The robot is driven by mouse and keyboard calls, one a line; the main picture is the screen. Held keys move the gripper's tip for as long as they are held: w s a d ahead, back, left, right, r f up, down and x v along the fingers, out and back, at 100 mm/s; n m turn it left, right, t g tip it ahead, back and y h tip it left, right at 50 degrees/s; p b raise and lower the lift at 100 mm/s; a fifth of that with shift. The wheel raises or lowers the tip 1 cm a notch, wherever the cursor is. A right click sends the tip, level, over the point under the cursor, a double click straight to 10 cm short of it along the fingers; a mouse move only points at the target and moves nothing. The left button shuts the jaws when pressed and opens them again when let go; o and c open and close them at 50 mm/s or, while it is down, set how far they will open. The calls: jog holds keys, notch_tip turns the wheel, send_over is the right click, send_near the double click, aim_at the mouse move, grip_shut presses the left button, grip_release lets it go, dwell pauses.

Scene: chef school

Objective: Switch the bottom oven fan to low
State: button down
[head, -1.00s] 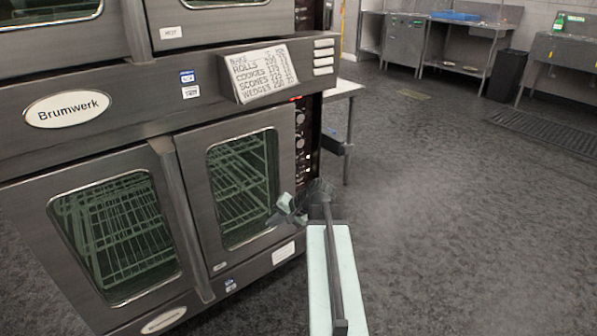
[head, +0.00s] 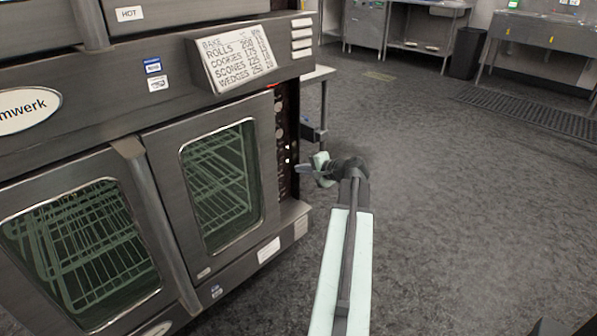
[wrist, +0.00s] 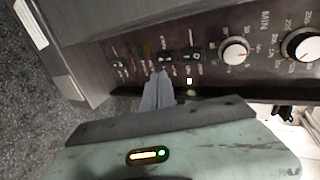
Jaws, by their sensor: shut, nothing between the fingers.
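The bottom oven (head: 165,150) stands at the left in the head view, its two glass doors shut. Its dark control panel (head: 285,135) runs down the right edge of the front. In the wrist view the panel (wrist: 215,75) carries several small black rocker switches, including one near my fingertips (wrist: 192,56) and one further left (wrist: 119,70), beside white dials. Which switch is the fan's I cannot read. My gripper (wrist: 158,78) is shut and empty, its tips at the row of switches; I cannot tell if they touch. In the head view my gripper (head: 299,169) is just right of the panel.
A small lit indicator (wrist: 190,81) shows nearby. A side table (head: 318,74) stands behind the oven. The floor (head: 450,200) at the right is clear.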

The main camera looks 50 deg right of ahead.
jog(key=w+r+b+x, duration=0.1)
jog(key=x, duration=0.9)
jog(key=shift+r+b, duration=0.3)
jog(key=shift+r, duration=0.1)
jog(key=shift+s+d, duration=0.1)
jog(key=shift+s, duration=0.05)
